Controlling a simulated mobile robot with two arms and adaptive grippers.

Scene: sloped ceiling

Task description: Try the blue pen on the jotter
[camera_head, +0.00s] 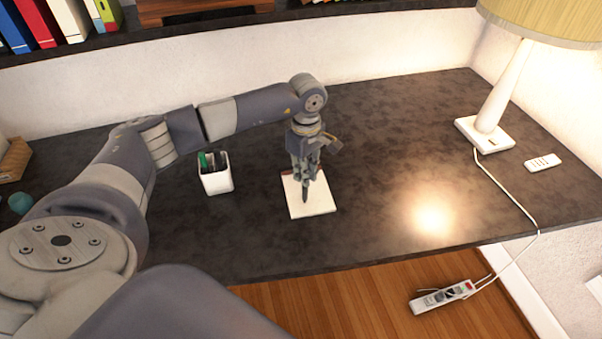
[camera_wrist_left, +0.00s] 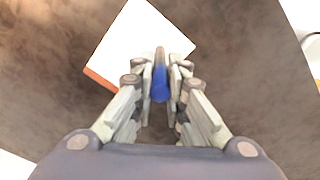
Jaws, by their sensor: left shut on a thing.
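The jotter (camera_head: 316,205), a white pad with a reddish strip along its far edge, lies on the dark desk. It also shows in the left wrist view (camera_wrist_left: 133,42). My left gripper (camera_head: 304,176) points down over the jotter. In the left wrist view my left gripper (camera_wrist_left: 160,83) is shut on the blue pen (camera_wrist_left: 160,90). The pen's dark lower end points down at the pad. I cannot tell whether its tip touches the paper. My right gripper is in neither view.
A white pen cup (camera_head: 217,181) with several pens stands left of the jotter. A lamp (camera_head: 487,133) and a small white remote-like device (camera_head: 543,162) are at the right. A power strip (camera_head: 442,297) lies below the desk's front edge. The desk right of the jotter is clear.

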